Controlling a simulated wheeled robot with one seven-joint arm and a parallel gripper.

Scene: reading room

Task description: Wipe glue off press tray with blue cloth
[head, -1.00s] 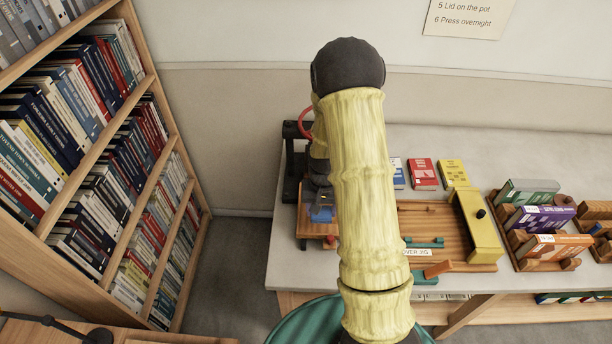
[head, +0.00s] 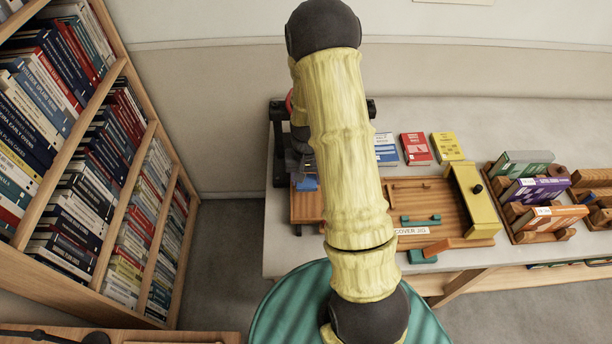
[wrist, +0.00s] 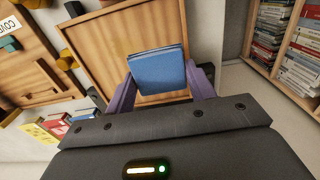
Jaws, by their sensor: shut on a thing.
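My gripper (wrist: 158,92) is shut on a folded blue cloth (wrist: 158,70), which sits between its purple fingers in the wrist view. The cloth is over the wooden press tray (wrist: 98,38), a flat board with a raised rim. Whether the cloth touches the tray cannot be told. In the head view the blue cloth (head: 308,184) shows at the back part of the press tray (head: 305,208). My arm hides the tray's right side and most of my gripper there. I see no clear glue on the bare part of the tray.
The black press frame (head: 279,150) stands behind and left of the tray. Right of my arm are the cover jig (head: 455,222) with a yellow bar, several small books (head: 416,148) and wooden racks (head: 535,225). A full bookcase (head: 120,190) stands at left.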

